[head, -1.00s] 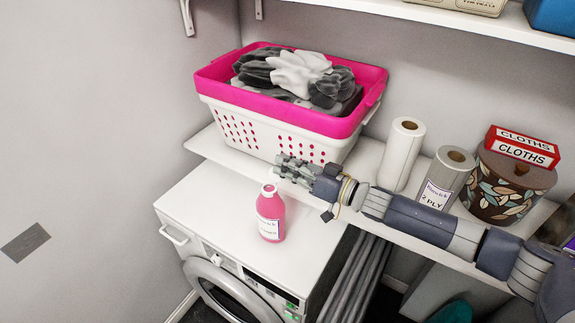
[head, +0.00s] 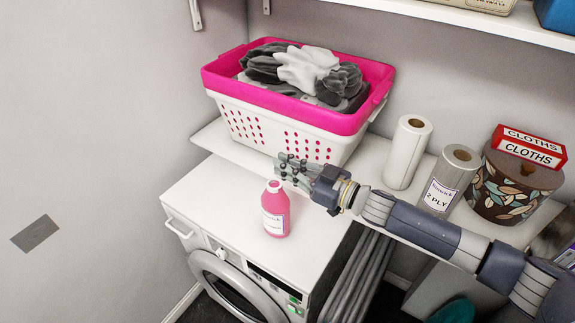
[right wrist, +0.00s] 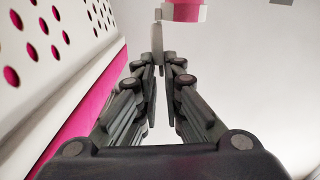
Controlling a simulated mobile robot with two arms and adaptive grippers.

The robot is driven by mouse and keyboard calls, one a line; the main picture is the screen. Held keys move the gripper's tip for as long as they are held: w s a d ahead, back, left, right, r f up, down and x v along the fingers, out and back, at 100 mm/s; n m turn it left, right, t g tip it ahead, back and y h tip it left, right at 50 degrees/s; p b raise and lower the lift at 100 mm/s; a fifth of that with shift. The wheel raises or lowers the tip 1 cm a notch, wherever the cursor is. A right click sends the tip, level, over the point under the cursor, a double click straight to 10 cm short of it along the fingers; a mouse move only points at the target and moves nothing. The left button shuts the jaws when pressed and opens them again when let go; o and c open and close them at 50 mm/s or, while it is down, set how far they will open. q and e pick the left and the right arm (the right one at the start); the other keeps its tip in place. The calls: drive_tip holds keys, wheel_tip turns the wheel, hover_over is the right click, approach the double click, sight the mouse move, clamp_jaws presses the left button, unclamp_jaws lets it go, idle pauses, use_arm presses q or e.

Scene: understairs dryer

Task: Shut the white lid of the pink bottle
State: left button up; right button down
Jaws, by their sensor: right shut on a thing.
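The pink bottle (head: 276,212) stands upright on the white top of the washer or dryer. Its white lid (head: 273,186) is at the neck, small and partly blurred; its exact angle is unclear. My right gripper (head: 282,166) reaches in from the right, its fingertips just behind and above the lid. In the right wrist view the fingers (right wrist: 158,58) are closed together, with a thin pale piece, apparently part of the lid, at their tips. A pink and white part of the bottle (right wrist: 184,12) shows just beyond. My left gripper is out of view.
A pink-rimmed white laundry basket (head: 270,125) with gloves stands close behind the gripper. Paper rolls (head: 407,152) and a patterned tin (head: 510,188) stand on the shelf behind my right arm. The machine top (head: 215,195) is clear left of the bottle.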

drive_tip(key=shift+f, duration=0.1)
drive_tip(key=c, duration=1.8)
unclamp_jaws()
drive_tip(key=v, duration=1.2)
